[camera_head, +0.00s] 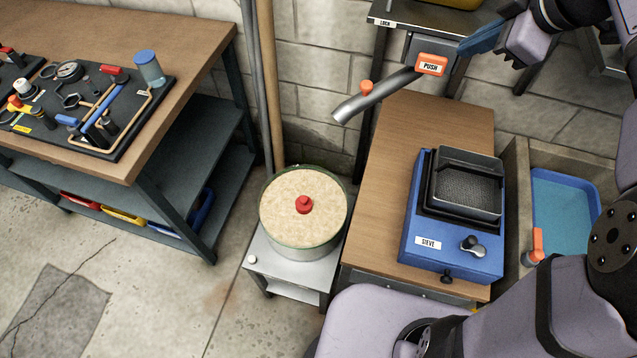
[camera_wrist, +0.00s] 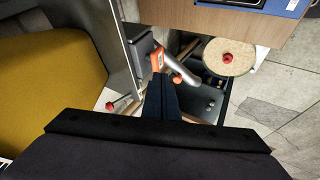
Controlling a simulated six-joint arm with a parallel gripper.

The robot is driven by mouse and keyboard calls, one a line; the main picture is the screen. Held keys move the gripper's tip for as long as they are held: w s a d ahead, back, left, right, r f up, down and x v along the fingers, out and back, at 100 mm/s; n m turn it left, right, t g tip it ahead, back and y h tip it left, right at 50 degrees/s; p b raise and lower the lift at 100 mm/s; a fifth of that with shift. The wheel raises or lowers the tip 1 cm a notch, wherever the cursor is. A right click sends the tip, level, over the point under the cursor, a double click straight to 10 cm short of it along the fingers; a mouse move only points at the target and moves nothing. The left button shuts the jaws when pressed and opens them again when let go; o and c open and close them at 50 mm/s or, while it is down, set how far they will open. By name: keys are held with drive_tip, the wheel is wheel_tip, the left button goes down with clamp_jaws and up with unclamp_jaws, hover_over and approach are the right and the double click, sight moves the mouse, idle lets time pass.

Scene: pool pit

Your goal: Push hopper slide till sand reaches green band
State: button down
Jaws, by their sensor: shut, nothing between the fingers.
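The orange slide marked PUSH (camera_head: 431,65) sits on the grey hopper outlet, above a sloping metal spout (camera_head: 372,97) with a red knob. The slide also shows in the wrist view (camera_wrist: 157,59). A round metal pot (camera_head: 300,250) with a green band near its rim stands below and left of the spout mouth. Its top is a sand-coloured surface (camera_head: 280,200) with a red knob in the middle; I cannot tell whether this is sand or a lid. My gripper (camera_head: 463,48) is shut and empty, its blue fingertips close beside the slide; contact is unclear.
A blue sieve unit (camera_head: 452,262) stands on the wooden bench (camera_head: 385,200). Right of it is a sink with a blue tray (camera_head: 562,215). A tool table (camera_head: 150,60) stands left. A yellow body (camera_wrist: 50,75) fills the wrist view's left.

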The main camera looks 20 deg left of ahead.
drive_tip(key=s+p, duration=0.3)
drive_tip(key=s, duration=0.2)
drive_tip(key=shift+f, duration=0.1)
idle(0.3)
drive_tip(key=shift+a, duration=0.1)
drive_tip(key=p, duration=0.5)
approach(423, 72)
wheel_tip(423, 72, down, 3)
drive_tip(key=a, duration=0.2)
drive_tip(key=shift+w+d+f+p, duration=0.1)
drive_tip(key=shift+w+p, duration=0.15)
drive_tip(key=shift+w, duration=0.25)
drive_tip(key=shift+w+d+f+p, duration=0.15)
drive_tip(key=shift+w+p, duration=0.1)
drive_tip(key=shift+w, duration=0.2)
